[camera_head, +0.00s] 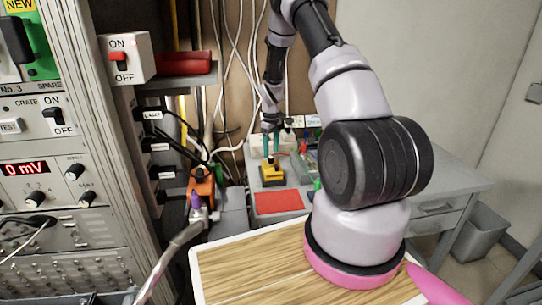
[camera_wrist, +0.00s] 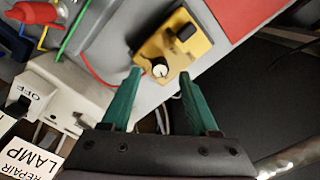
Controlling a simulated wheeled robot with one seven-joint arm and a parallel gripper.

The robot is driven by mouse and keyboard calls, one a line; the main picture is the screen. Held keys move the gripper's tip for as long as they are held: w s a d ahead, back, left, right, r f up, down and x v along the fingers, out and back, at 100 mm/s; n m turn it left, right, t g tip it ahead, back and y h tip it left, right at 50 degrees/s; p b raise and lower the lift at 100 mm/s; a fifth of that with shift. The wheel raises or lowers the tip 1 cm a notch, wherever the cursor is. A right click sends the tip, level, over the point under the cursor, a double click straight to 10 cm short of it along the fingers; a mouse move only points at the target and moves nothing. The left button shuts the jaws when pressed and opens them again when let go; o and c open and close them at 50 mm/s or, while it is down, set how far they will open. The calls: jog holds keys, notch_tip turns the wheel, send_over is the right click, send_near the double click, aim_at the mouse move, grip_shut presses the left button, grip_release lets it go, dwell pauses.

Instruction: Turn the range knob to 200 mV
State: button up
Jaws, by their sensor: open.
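In the head view the yellow box (camera_head: 272,176) sits on the grey bench. My gripper (camera_wrist: 160,76) has its green fingers apart and empty. In the head view my gripper (camera_head: 271,152) points down just above the box. A red display (camera_head: 25,168) at left reads 0 mV, with black knobs (camera_head: 36,198) below. Range markings are too small to read.
A red mat (camera_head: 279,202) lies in front of the yellow box. A white OFF switch box (camera_wrist: 45,88) and cables are close beside my gripper in the wrist view. A wooden board (camera_head: 250,262) lies in front. An orange device (camera_head: 201,187) stands left of the mat.

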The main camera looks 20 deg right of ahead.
aim_at(271, 160)
jog(key=shift+f, duration=1.4)
grip_shut()
